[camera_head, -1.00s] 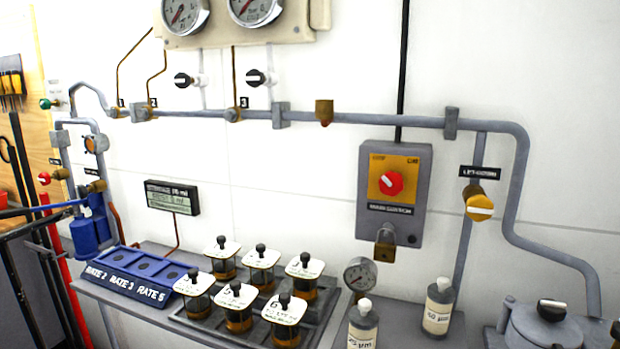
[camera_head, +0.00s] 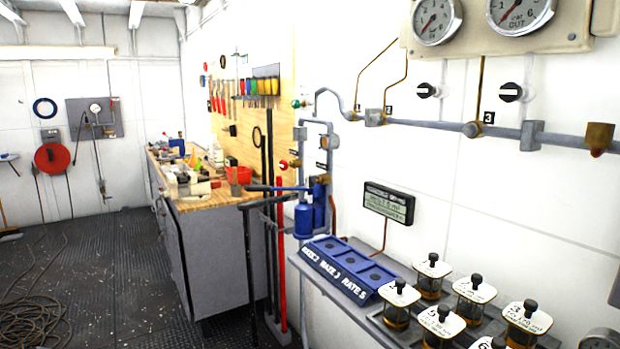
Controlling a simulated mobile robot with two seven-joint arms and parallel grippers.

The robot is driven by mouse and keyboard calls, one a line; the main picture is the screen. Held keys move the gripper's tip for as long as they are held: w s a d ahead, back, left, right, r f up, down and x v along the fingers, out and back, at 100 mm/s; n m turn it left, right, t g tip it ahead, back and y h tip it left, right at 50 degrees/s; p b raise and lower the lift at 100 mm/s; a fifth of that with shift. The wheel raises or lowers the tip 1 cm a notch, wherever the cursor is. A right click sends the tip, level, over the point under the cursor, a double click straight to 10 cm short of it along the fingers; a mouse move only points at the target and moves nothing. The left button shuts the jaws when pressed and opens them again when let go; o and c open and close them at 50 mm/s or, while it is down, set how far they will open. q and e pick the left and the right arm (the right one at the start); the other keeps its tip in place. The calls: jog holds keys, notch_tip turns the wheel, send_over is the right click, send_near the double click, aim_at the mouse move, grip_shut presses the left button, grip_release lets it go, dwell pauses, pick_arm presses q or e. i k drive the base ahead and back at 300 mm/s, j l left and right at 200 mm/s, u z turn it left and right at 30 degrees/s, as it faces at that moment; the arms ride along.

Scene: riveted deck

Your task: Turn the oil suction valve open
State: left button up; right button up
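I cannot tell which valve is the oil suction valve, as the small labels are not legible. A valve with a red knob (camera_head: 284,165) sits on the grey pipework by the blue filter housings (camera_head: 304,218). A green knob (camera_head: 297,103) is above it at the pipe's left end. Two black-and-white knobs, a left one (camera_head: 426,90) and a right one (camera_head: 511,92), are on the wall below the gauges (camera_head: 437,18). Neither of my grippers is in view.
A grey shelf holds a blue rate tray (camera_head: 345,262) and several lidded sample jars (camera_head: 470,299). A workbench (camera_head: 230,195) with tools stands behind the pipework. The dark deck (camera_head: 110,270) is open at left, with a coiled rope (camera_head: 32,322) on it.

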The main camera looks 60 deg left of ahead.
aim_at(284, 165)
jog(key=u, duration=1.45)
jog(key=i+j+z, duration=0.1)
jog(key=z, duration=0.4)
jog(key=j+z, duration=0.2)
jog(key=z, duration=0.3)
jog(key=i+j+z, duration=0.2)
jog(key=j, duration=0.15)
jog(key=j+z, duration=0.25)
jog(key=j, duration=0.15)
jog(key=j+z, duration=0.25)
jog(key=j, duration=0.5)
jog(key=j+z, duration=0.1)
jog(key=j, duration=0.7)
jog(key=k+j+z, duration=0.15)
jog(key=j, duration=0.65)
